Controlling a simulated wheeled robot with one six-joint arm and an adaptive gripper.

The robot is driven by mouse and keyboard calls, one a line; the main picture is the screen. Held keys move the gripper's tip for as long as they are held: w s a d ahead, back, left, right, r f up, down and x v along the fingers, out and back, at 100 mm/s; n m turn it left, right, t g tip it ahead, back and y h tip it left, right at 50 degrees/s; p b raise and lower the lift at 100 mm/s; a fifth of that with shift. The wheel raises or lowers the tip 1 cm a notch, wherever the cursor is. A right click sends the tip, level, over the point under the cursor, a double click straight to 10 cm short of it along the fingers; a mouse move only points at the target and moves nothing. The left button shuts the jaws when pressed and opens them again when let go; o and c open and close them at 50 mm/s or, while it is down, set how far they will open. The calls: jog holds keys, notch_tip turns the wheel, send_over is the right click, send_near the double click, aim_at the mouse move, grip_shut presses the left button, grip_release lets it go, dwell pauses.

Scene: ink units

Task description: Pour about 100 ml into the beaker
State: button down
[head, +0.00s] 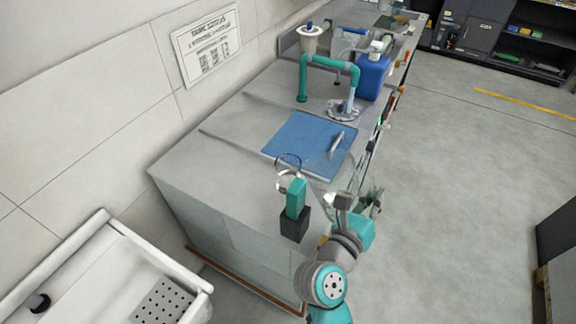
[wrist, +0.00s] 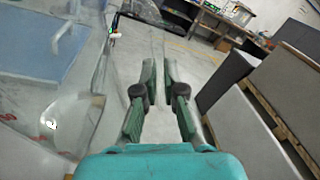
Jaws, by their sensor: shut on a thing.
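My gripper (wrist: 159,75) is closed around a thin, clear upright part between its fingers, which looks like a handle. A large clear vessel (wrist: 88,105) with small red marks fills the left of the wrist view, beside the fingers. In the head view my gripper (head: 368,200) is at the counter's right edge, and faint clear outlines show to its left. A dark thin ring (head: 289,157) stands out near the mat's front left corner; I cannot tell whether it is the beaker's rim. No liquid level can be made out.
A blue mat (head: 298,140) lies on the grey counter (head: 222,165). A teal piece on a black block (head: 295,224) stands at the near end. Behind are a teal pipe frame (head: 330,62) and a blue canister (head: 371,78). Open floor lies right.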

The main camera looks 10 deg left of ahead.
notch_tip(320, 180, down, 6)
jog(key=s+d+m+b, duration=0.1)
jog(key=d+m, duration=0.1)
jog(key=m, duration=0.3)
jog(key=shift+d+r, duration=0.2)
jog(key=shift+s+m, duration=0.1)
jog(key=shift+m, duration=0.2)
jog(key=shift+s, duration=0.15)
